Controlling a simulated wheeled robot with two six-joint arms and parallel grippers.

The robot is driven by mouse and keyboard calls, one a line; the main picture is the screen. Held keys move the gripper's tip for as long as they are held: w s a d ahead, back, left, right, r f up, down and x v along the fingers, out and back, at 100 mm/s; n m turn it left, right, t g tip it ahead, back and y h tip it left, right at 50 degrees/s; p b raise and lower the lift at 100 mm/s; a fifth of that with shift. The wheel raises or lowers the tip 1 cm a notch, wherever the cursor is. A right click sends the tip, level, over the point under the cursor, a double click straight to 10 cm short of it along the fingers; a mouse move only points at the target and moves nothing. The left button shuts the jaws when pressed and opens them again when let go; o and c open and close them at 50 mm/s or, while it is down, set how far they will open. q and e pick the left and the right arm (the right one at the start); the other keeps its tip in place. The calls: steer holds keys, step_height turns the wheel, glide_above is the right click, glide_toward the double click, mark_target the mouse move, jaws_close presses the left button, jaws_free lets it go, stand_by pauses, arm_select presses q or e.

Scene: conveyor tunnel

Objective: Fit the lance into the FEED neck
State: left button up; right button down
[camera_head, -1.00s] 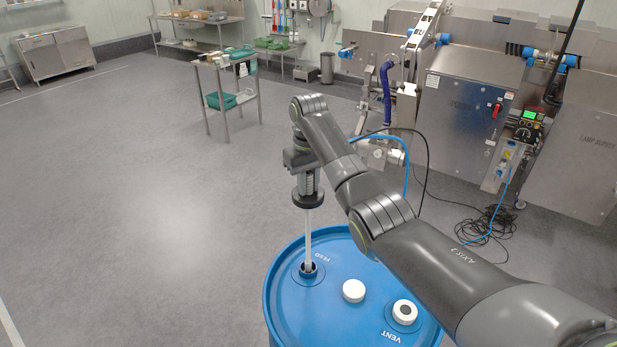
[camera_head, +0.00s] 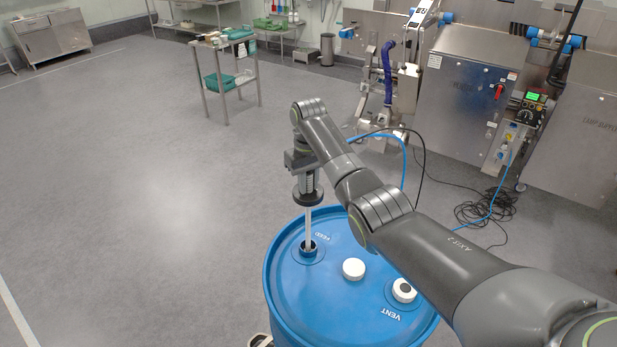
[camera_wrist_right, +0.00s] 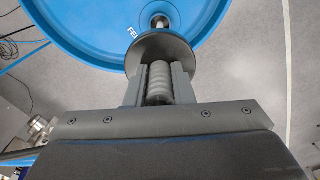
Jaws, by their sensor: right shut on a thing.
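The lance (camera_head: 308,222) is a pale tube with a dark round collar and a ribbed grip. It stands upright, its lower end inside the FEED neck (camera_head: 308,250) on the blue drum (camera_head: 285,290). The dark collar is clearly above the neck, with bare tube between them. My right gripper (camera_head: 306,178) is shut on the ribbed grip above the collar. In the right wrist view the jaws (camera_wrist_right: 159,85) close around the ribbed grip, and the collar (camera_wrist_right: 160,50) hides part of the drum top. My left gripper is not in view.
A loose white cap (camera_head: 354,268) lies on the drum top beside the VENT neck (camera_head: 404,290). A steel machine (camera_head: 470,95) stands at the back right, with cables (camera_head: 485,212) on the floor. A steel cart (camera_head: 225,75) stands behind. The floor at left is clear.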

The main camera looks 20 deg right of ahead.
steer(key=b, duration=0.2)
glide_above(309, 235)
steer(key=shift+w+f, duration=0.15)
steer(key=shift+f, duration=1.3)
steer(key=shift+w+f, duration=0.15)
steer(key=shift+f, duration=1.3)
steer(key=shift+f, duration=0.1)
steer(key=shift+f+b, duration=2.45)
steer(key=shift+f, duration=1.35)
steer(key=shift+f+b, duration=2.7)
steer(key=shift+f, duration=0.9)
steer(key=shift+r, duration=0.1)
steer(key=c, duration=1.2)
jaws_free()
steer(key=shift+o, duration=0.2)
